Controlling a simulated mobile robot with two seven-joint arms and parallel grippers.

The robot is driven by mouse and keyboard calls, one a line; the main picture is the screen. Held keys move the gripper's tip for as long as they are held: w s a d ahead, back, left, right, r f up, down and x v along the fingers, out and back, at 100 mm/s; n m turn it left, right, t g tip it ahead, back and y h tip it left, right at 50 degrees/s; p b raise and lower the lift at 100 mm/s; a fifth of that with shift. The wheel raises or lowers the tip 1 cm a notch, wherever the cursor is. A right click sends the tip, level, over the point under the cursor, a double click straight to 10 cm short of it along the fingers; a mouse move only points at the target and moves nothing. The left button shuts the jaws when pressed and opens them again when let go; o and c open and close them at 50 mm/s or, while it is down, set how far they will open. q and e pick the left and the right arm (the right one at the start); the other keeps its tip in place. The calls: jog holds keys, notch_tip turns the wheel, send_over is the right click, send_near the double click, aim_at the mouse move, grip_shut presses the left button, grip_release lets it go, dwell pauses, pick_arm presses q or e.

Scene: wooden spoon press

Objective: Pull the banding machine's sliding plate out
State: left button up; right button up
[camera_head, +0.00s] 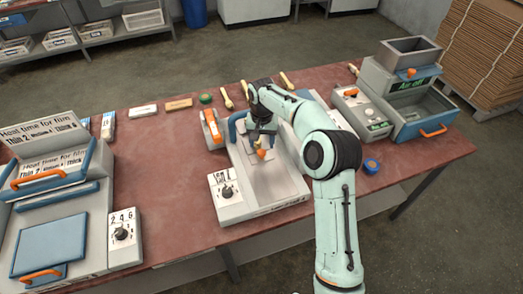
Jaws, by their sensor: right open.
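A pale grey machine (287,190) with a dial on its front left corner stands in the middle of the table. No label names it as the banding machine. A flat grey plate (272,178) lies in its bed, with a small orange knob (261,154) at its back. My right gripper (261,143) is open and points down over the knob, close to it. I cannot tell whether its fingers touch the knob. My right arm hides the machine's right side and part of its back. My left gripper is not in view.
A film-heating machine (75,215) with a blue plate stands at the left. A grey machine (412,75) with an orange-handled drawer stands at the right. Wooden spoons (227,99) and small blocks (179,104) lie behind. The red table (165,165) is clear left of the middle machine.

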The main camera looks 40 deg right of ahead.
aim_at(262, 152)
jog(key=shift+f, duration=2.3)
grip_shut()
